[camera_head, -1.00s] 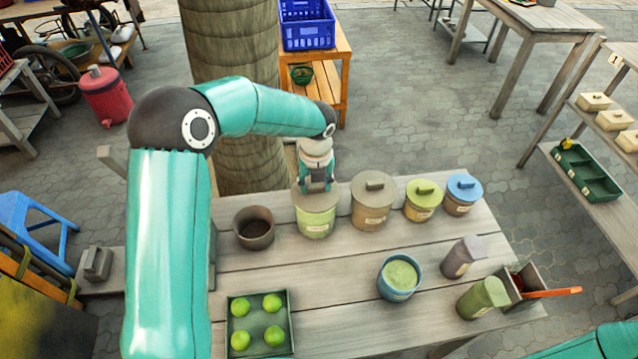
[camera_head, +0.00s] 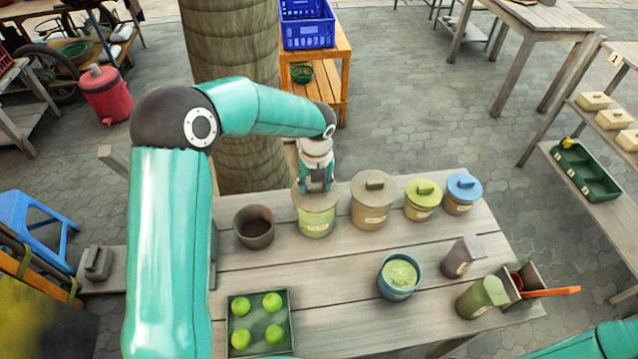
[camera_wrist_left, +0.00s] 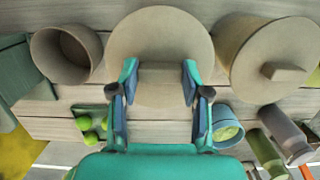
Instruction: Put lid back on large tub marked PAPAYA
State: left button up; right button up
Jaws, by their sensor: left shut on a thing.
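My left gripper (camera_head: 316,188) is shut on the raised handle of a round tan lid (camera_head: 302,202). In the left wrist view the fingers (camera_wrist_left: 160,82) stand on both sides of the handle, and the lid (camera_wrist_left: 160,40) shows as a wide disc. The lid sits on or right at the rim of a light green tub (camera_head: 317,224); I cannot tell whether it is fully seated. The tub has a pale label too small to read, so I cannot confirm PAPAYA. My right gripper is out of view.
Lidded tubs stand close to the right: brown (camera_head: 373,207), yellow-green (camera_head: 423,200) and blue-lidded (camera_head: 463,195). An open brown pot (camera_head: 254,238) stands left. An open blue tub (camera_head: 399,290) and a tray of green fruit (camera_head: 288,330) are nearer. The middle planks are clear.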

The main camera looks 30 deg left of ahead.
pick_arm(q)
jog(key=o, duration=1.1)
jog(key=shift+o, duration=0.3)
jog(key=o, duration=0.4)
jog(key=shift+r+p, duration=2.15)
jog(key=shift+r, duration=1.4)
